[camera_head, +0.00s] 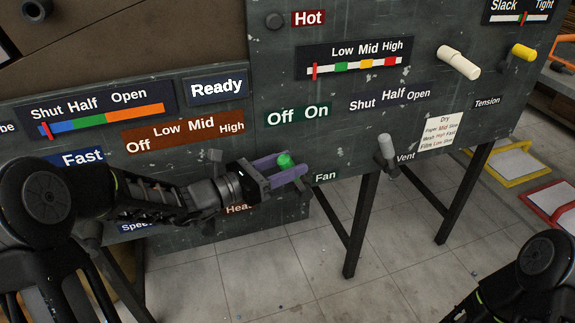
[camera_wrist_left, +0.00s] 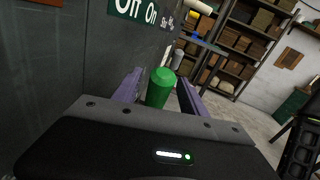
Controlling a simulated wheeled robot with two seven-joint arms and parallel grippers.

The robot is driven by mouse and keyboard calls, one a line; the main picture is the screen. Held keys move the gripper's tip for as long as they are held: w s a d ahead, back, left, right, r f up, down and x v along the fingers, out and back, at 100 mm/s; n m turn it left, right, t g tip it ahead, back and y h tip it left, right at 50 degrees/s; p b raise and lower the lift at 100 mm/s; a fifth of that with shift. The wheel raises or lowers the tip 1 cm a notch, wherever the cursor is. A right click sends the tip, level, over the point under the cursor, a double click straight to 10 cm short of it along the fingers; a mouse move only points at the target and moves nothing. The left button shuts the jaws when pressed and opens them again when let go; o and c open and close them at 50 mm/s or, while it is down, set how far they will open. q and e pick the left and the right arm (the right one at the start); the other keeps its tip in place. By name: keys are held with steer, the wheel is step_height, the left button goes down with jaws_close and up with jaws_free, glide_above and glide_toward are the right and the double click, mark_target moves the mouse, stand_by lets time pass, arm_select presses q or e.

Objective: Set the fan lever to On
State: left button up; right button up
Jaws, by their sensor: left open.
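The fan lever has a green knob (camera_head: 285,160), below the "Off On" label (camera_head: 298,113) and beside the "Fan" label (camera_head: 326,177). My left gripper (camera_head: 285,172) is open, with its purple fingers on either side of the green knob. In the left wrist view the green knob (camera_wrist_left: 160,87) stands between the two open fingers (camera_wrist_left: 158,90), and I cannot tell whether either finger touches it. The lever's base is hidden by the gripper. My right arm shows at the lower right, but its gripper is out of view.
A grey vent lever (camera_head: 386,148) stands to the right of the fan lever. A white lever (camera_head: 459,62) and a yellow lever (camera_head: 523,52) stick out higher on the panel. Black table legs (camera_head: 362,225) stand below. Open tiled floor lies beneath the panel.

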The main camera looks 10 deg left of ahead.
arm_select(q)
jaws_close()
stand_by(0.6)
stand_by(0.9)
